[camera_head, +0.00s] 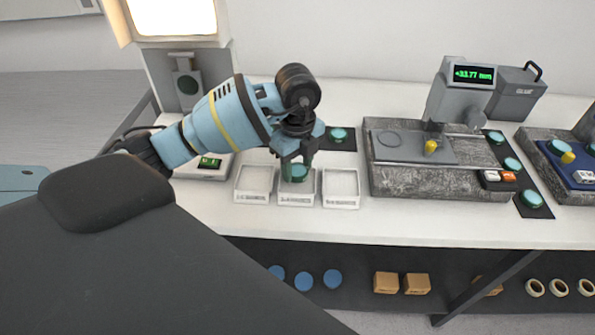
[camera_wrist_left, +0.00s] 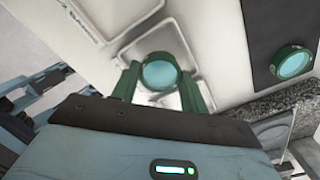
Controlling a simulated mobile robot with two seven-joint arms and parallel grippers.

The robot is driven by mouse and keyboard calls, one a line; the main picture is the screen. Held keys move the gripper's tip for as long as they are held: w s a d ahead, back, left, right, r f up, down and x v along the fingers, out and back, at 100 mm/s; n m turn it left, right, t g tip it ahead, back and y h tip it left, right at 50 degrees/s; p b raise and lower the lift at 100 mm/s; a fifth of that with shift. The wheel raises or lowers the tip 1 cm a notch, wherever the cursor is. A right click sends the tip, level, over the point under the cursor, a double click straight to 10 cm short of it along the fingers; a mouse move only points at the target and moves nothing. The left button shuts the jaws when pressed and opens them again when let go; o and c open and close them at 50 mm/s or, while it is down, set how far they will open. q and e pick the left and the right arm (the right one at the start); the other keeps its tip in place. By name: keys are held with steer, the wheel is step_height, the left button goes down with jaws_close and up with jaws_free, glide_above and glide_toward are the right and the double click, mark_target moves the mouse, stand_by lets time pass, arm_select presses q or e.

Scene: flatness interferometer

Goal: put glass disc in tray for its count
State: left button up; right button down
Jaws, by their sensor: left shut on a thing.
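My left gripper (camera_head: 297,164) reaches down over the middle of three white trays and is shut on a green-rimmed glass disc (camera_head: 298,173). In the left wrist view the same disc (camera_wrist_left: 159,73) sits between the two green fingers, over the tray. The middle tray (camera_head: 296,200) has a small label on its front that I cannot read. The left tray (camera_head: 254,184) and the right tray (camera_head: 341,186) look empty. I cannot tell whether the disc touches the tray floor. My right gripper does not show.
Another glass disc (camera_head: 338,134) lies on a dark mat behind the trays. A grey stone-based gauge (camera_head: 462,92) reads +33.77 mm, with several discs on a black strip (camera_head: 536,206) at its right. A lit lamp box (camera_head: 172,18) stands back left. Bare bench lies in front.

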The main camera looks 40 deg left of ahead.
mark_target(298, 170)
arm_select(q)
steer(key=shift+f, duration=1.2)
steer(key=shift+f, duration=0.1)
steer(key=o, duration=0.8)
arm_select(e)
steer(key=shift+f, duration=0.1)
arm_select(q)
step_height(298, 170, up, 12)
steer(key=shift+r+p, duration=0.15)
steer(key=shift+p, duration=0.45)
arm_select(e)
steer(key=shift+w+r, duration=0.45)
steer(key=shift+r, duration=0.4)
